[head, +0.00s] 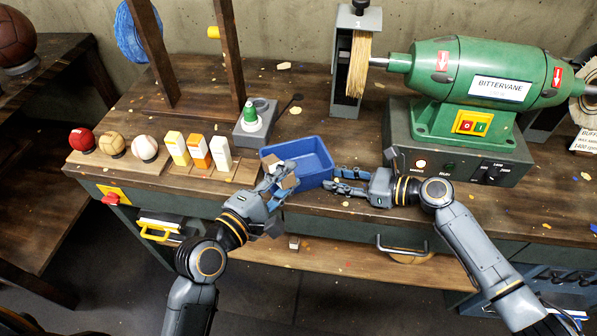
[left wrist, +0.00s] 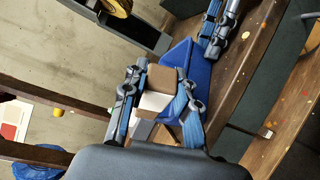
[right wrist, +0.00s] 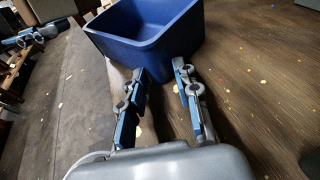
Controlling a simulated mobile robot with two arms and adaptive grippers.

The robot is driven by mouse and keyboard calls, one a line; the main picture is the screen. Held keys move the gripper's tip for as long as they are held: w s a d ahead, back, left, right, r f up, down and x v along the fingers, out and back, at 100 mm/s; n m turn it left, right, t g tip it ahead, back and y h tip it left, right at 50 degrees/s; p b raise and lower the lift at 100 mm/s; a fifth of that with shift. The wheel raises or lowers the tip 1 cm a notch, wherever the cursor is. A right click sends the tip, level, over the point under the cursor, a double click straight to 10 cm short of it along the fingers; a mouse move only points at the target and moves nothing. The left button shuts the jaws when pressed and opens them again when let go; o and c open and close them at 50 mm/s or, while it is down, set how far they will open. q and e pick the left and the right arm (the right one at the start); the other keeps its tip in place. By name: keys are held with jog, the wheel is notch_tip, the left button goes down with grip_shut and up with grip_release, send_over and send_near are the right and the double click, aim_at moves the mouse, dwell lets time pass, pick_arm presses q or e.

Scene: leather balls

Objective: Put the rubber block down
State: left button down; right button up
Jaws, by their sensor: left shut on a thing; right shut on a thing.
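The rubber block (head: 290,182) is brown with a white lower part. My left gripper (head: 277,178) is shut on it, at the left front corner of the blue bin (head: 322,163). In the left wrist view the block (left wrist: 163,79) sits between both fingers, brown end outward, with the blue bin (left wrist: 178,57) just beyond it. The block's underside is hidden. My right gripper (head: 328,184) is at the bin's right front corner, its fingers (right wrist: 160,72) against the near wall of the bin (right wrist: 145,30). It looks shut on the bin; the contact itself is small and partly hidden.
Wrapped bars (head: 199,150) and balls (head: 112,144) stand on wooden racks at left. A green buffing machine (head: 480,90) fills the right.

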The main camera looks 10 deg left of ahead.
aim_at(313, 173)
pick_arm(q)
jog(key=w+d+n+g+h, duration=0.1)
jog(key=w+g, duration=0.1)
jog(key=w+d+r+n+g+h, duration=0.1)
jog(key=w+d, duration=0.1)
jog(key=w+d+r+n+g+h, duration=0.1)
jog(key=w+g, duration=0.1)
jog(key=shift+w+d+g, duration=0.3)
jog(key=shift+w, duration=0.05)
pick_arm(e)
jog(key=shift+s+a+r, duration=0.1)
jog(key=shift+a, duration=0.15)
pick_arm(q)
jog(key=w+a+r+n+g+h, duration=0.1)
jog(key=w+r+n+g+h, duration=0.15)
jog(key=w+r+n, duration=0.2)
jog(key=shift+g+y, duration=0.35)
jog(key=shift+y, duration=0.1)
jog(key=f, duration=0.9)
jog(key=shift+w+a, duration=0.3)
jog(key=shift+w, duration=0.05)
jog(key=c, duration=1)
grip_release()
jog(key=shift+f, duration=0.15)
